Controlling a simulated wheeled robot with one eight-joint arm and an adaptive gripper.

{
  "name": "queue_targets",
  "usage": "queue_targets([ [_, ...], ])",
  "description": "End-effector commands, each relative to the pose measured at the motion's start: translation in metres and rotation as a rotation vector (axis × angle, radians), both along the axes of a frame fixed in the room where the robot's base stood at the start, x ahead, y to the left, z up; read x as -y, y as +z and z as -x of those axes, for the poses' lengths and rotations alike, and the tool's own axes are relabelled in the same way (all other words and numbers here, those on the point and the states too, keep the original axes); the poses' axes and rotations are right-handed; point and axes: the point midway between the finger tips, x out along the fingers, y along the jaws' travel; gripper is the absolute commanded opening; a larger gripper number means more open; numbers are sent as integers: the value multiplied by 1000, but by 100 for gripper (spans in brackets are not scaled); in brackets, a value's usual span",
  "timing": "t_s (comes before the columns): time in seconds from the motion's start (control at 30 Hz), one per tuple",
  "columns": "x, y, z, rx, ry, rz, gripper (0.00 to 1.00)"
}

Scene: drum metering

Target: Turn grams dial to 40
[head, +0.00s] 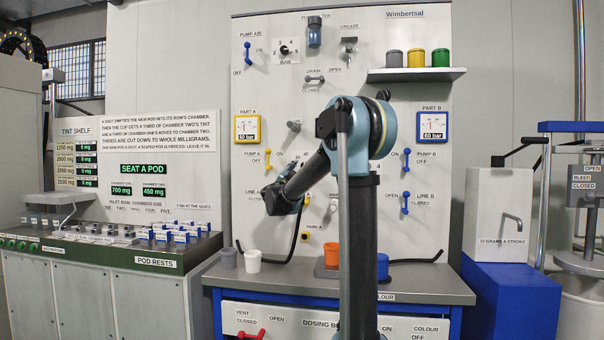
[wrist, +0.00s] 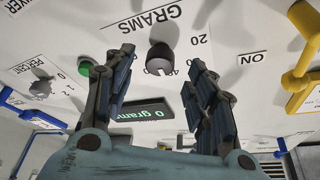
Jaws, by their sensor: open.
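The grams dial (wrist: 160,60) is a dark round knob with a grey face, under the word GRAMS on the white panel in the wrist view. Contact is not visible. In the head view my arm hides the dial.
In the wrist view, a green button (wrist: 86,67) and a grey percent knob (wrist: 40,88) lie left. A yellow handle (wrist: 303,75) stands out at right, a blue handle (wrist: 30,115) at left. An orange cup (head: 332,257) and a white cup (head: 252,261) stand on the bench.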

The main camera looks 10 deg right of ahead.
Motion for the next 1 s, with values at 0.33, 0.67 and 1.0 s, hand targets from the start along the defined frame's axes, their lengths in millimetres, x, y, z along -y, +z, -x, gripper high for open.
queue_targets([
  [0.33, -31, -20, 49, 1, 2, -1, 51],
  [0.67, -38, -25, 63, 0, -1, -1, 51],
  [1.0, -39, -23, 64, -2, 28, 11, 51],
])
